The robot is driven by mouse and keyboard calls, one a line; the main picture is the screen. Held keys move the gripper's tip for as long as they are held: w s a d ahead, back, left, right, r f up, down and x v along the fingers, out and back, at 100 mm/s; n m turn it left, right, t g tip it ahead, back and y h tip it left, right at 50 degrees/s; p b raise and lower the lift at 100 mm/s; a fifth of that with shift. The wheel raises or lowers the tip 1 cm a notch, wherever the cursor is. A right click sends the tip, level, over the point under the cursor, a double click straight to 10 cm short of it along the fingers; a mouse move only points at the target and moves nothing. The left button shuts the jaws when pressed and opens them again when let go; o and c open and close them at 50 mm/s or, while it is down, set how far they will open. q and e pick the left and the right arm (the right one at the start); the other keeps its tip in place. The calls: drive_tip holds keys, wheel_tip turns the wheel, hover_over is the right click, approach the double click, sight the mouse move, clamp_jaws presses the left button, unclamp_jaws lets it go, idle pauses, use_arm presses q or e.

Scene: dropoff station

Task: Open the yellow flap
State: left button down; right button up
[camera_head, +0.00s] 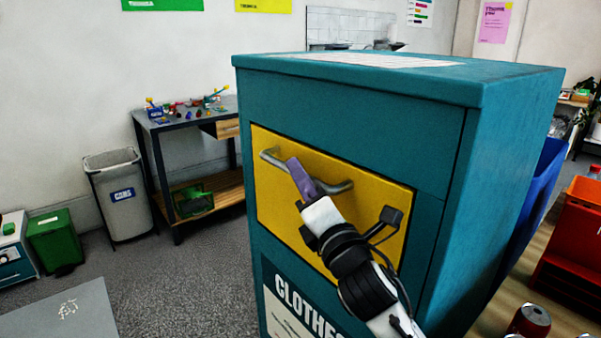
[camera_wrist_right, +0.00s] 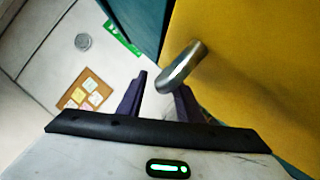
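The yellow flap (camera_head: 280,204) is set in the front of a teal clothes bin (camera_head: 345,100) and looks flush with it, so shut. A grey metal bar handle (camera_head: 271,156) runs across its upper part. My right gripper (camera_head: 294,164), with purple fingers, is at the middle of the handle and hides part of it. In the right wrist view the fingers (camera_wrist_right: 162,82) are apart, with the rounded handle (camera_wrist_right: 181,66) at the right finger and reaching into the gap. The yellow flap (camera_wrist_right: 245,60) fills the right side there. My left gripper is not in view.
A work table (camera_head: 180,122) with small items stands left of the bin, beside a grey can bin (camera_head: 118,195) and a green bin (camera_head: 55,240). A red container (camera_head: 570,235) and a can (camera_head: 530,321) are at right.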

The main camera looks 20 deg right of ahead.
drive_tip(key=shift+x, duration=0.75)
clamp_jaws()
